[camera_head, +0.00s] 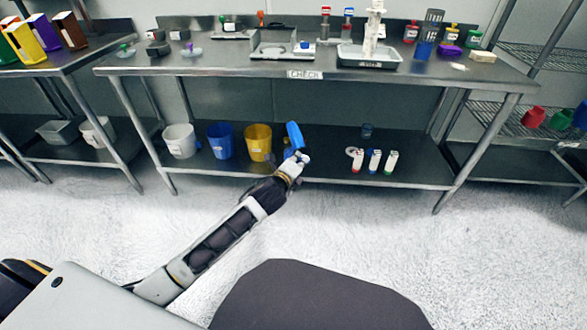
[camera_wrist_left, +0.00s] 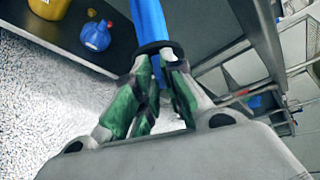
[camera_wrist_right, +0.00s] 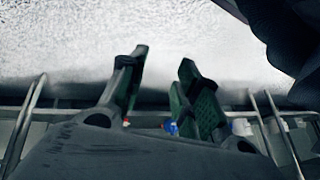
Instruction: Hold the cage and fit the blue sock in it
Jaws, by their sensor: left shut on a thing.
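A long blue piece (camera_head: 294,134), which looks like the blue sock, stands up from my left gripper (camera_head: 297,158) in front of the middle table. In the left wrist view the blue sock (camera_wrist_left: 149,22) runs away from the shut fingers (camera_wrist_left: 158,62), with a black band where they hold it. My right gripper (camera_wrist_right: 164,68) is open and empty in the right wrist view, over the pale floor; it is not in the head view. A dark, slotted upright holder (camera_head: 434,16) at the table's back right may be the cage; I cannot be sure.
White (camera_head: 180,141), blue (camera_head: 220,141) and yellow (camera_head: 258,142) buckets stand on the lower shelf, left of my left gripper. Several white bottles (camera_head: 374,161) stand to its right. A white tower (camera_head: 373,27) stands in a tray (camera_head: 369,58) on top. The floor in front is clear.

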